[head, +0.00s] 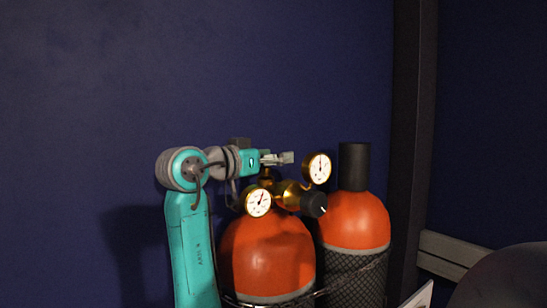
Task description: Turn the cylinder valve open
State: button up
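An orange cylinder (267,258) stands upright in the lower middle of the head view. A brass valve and regulator (288,192) sits on its top, with a black knob (314,205) on its right end. Two round white-faced gauges are attached: one at the lower left (258,203) and one at the upper right (319,167). My gripper (286,158) points right, just above the brass body and left of the upper gauge. Part of the valve top lies behind or under it. I cannot tell whether the fingers touch the valve or are open or shut.
A second orange cylinder (356,221) with a black cap (354,165) and dark mesh sleeve stands to the right. A thin metal rail (246,303) runs around the cylinders. A dark post (412,120) stands farther right. The space above is clear before the dark blue wall (200,70).

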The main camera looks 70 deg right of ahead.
jog(key=c, duration=1)
jog(key=shift+d, duration=0.1)
jog(key=shift+o, duration=0.2)
jog(key=shift+w+f+n+t+h, duration=0.1)
jog(key=shift+w+n+t+h, duration=0.1)
jog(key=shift+n+t, duration=0.85)
jog(key=shift+w+r+n+t+h, duration=0.15)
jog(key=shift+n+t, duration=0.4)
jog(key=shift+t, duration=0.85)
jog(key=shift+w+f+n+t+h, duration=0.15)
jog(key=shift+w+n+t+h, duration=0.1)
jog(key=shift+n+t, duration=0.8)
jog(key=shift+s+m, duration=0.1)
jog(key=shift+m, duration=0.15)
jog(key=o, duration=1)
jog(key=shift+c, duration=0.2)
